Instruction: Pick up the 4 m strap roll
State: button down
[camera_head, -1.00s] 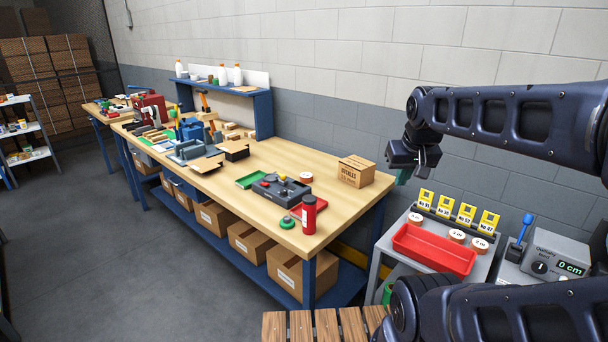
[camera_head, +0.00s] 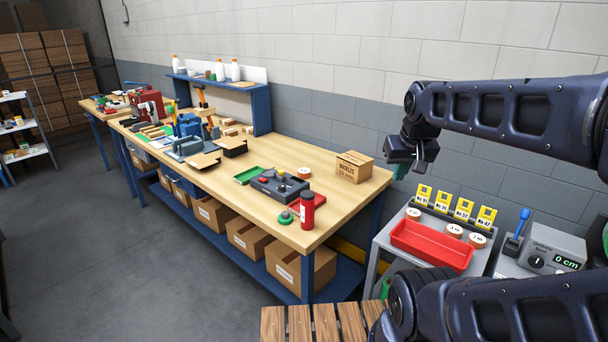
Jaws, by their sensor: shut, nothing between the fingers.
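A similar roll (camera_head: 304,173) lies on the workbench. My gripper (camera_head: 399,173) is shut and empty, above and left of the cart's back edge, apart from all the rolls. Its fingertips show only in part.
A grey device (camera_head: 556,254) with a display is to the right. The workbench (camera_head: 335,206) holds a carton (camera_head: 354,167) and a red bottle (camera_head: 307,211).

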jog(key=c, duration=2.2)
grip_release()
jog(key=shift+c, duration=1.6)
grip_release()
jog(key=w+a+r+n+g, duration=0.15)
jog(key=w+r, duration=0.35)
jog(key=w, duration=0.9)
jog(key=n+g, duration=0.3)
jog(key=n, duration=0.6)
send_over(304, 170)
notch_tip(304, 170, down, 24)
jog(key=shift+m, duration=0.25)
jog(key=f, duration=0.3)
jog(key=s+f, duration=0.1)
jog(key=f, duration=0.1)
jog(key=shift+f, duration=0.2)
jog(key=shift+w+f, duration=0.15)
jog(key=shift+f, duration=1.25)
jog(key=shift+w+f, duration=0.15)
jog(key=shift+f, duration=1.2)
